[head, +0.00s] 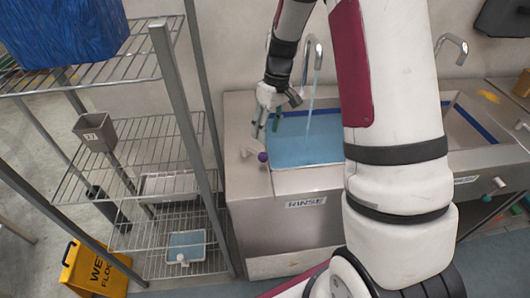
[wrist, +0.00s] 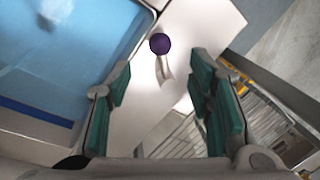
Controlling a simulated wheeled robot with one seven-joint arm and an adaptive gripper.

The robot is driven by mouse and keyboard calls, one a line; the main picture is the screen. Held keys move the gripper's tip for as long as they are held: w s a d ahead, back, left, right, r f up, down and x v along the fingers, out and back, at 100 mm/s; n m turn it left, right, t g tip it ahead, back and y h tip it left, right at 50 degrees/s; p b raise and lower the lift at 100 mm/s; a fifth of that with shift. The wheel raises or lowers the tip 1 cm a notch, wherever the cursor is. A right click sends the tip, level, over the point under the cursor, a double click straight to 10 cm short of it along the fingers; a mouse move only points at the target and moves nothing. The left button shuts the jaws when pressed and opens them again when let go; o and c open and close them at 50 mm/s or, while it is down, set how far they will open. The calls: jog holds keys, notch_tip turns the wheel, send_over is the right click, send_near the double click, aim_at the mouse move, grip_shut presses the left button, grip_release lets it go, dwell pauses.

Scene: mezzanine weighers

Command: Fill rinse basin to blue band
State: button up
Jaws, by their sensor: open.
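The rinse basin (head: 300,180), labelled RINSE, holds pale blue water (head: 305,148). A thin stream falls into it from the curved tap (head: 313,50). A dark blue band (head: 297,112) shows along the back wall above the water; it also shows in the wrist view (wrist: 36,112). A lever with a purple knob (head: 262,157) sits at the basin's front left corner. My gripper (head: 260,125) is over the basin's left rim, open and empty. In the wrist view the purple knob (wrist: 160,43) lies ahead of the parted green finger pads (wrist: 160,90), apart from them.
A wire shelf rack (head: 130,150) stands close on the left, with a grey bin (head: 95,132) and a blue bag (head: 65,30). A yellow wet-floor sign (head: 92,270) is on the floor. A second basin (head: 460,135) with its own tap lies right, partly behind my arm.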

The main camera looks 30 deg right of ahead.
aim_at(263, 153)
jog(key=f, duration=0.3)
jog(key=a+f+p, duration=0.1)
jog(key=f, duration=0.5)
jog(key=shift+s+a, duration=0.3)
jog(key=shift+a, duration=0.05)
grip_shut()
